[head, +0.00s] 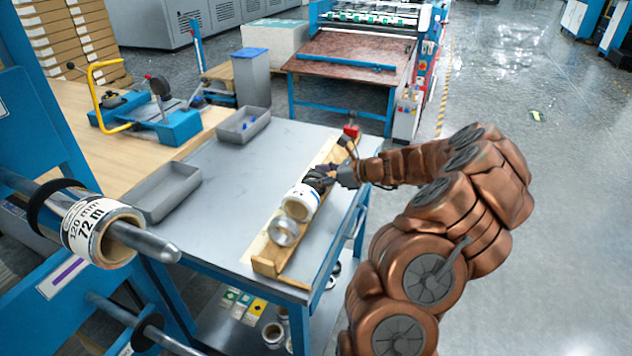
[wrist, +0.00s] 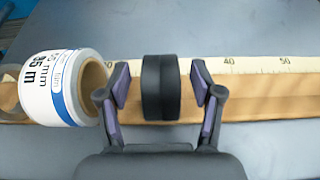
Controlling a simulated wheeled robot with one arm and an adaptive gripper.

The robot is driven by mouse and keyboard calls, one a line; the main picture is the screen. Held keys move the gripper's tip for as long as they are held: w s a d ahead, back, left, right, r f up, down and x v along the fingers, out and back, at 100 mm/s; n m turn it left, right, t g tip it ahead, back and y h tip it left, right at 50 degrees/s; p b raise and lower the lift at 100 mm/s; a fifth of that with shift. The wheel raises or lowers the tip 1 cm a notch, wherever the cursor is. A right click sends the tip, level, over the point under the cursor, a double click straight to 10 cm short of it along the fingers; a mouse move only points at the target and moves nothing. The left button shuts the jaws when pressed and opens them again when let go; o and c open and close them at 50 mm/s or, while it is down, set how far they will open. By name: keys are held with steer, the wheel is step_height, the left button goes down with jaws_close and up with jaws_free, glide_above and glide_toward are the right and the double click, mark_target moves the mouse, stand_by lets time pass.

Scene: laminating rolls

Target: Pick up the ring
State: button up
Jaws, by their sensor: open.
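The black ring (wrist: 161,88) stands on edge in the wooden trough in the wrist view. My gripper (wrist: 160,82) is open, with one finger on each side of the ring. A narrow gap shows between the ring and each finger. In the head view my gripper (head: 322,178) is low over the trough, just behind a white roll (head: 299,201). The ring cannot be clearly told from the dark fingers there.
The white roll (wrist: 55,88) lies close to my left finger. A metal ring (head: 283,231) sits nearer in the trough (head: 265,266). Grey trays (head: 172,194) stand on the table's left. A labelled roll (head: 100,232) and another black band hang on a shaft.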

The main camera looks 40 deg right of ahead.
steer(key=shift+x, duration=1.15)
steer(key=shift+d, duration=0.1)
steer(key=shift+c, duration=0.2)
jaws_close()
